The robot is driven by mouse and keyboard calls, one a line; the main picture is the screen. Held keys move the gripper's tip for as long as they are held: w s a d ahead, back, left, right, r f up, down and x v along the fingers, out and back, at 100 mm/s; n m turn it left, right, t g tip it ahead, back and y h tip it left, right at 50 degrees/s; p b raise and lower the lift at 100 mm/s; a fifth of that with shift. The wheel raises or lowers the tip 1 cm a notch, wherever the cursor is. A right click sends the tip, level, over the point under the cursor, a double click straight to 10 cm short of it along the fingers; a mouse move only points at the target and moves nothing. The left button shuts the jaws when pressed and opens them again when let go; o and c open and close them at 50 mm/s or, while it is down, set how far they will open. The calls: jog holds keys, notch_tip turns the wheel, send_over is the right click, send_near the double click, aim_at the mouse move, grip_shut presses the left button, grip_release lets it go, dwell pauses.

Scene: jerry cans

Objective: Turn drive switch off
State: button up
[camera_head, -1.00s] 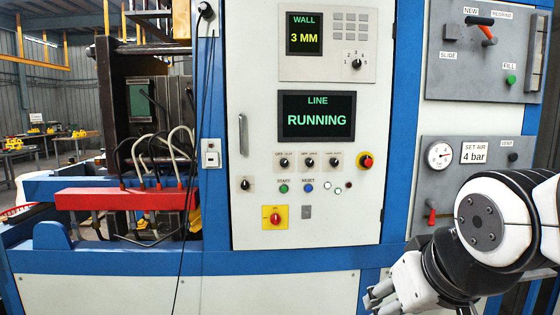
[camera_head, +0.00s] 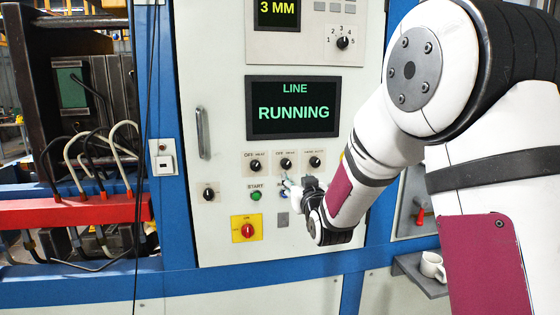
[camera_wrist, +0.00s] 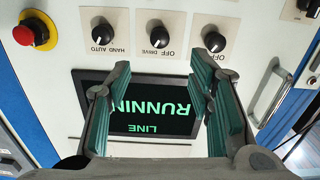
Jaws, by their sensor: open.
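The drive switch (camera_head: 286,164) is the middle of three black rotary knobs in a row below the display. It also shows in the wrist view (camera_wrist: 160,35), which is upside down, on a plate marked OFF and DRIVE. I cannot tell for sure which way its pointer is set. My gripper (camera_head: 291,187) is in front of the panel just below this knob in the head view. In the wrist view my gripper (camera_wrist: 162,65) is open and empty, its two green-padded fingers spread, with the drive knob beyond the gap, apart from the fingers.
The OFF HEAT knob (camera_head: 255,165) and HAND AUTO knob (camera_head: 316,162) flank the drive switch closely. A display (camera_head: 293,107) reads LINE RUNNING. A red emergency button (camera_wrist: 34,32) is nearby. Below are a green start button (camera_head: 256,196) and a red-yellow switch (camera_head: 247,229).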

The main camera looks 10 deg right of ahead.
aim_at(287, 165)
jog(key=w, duration=1.4)
grip_shut()
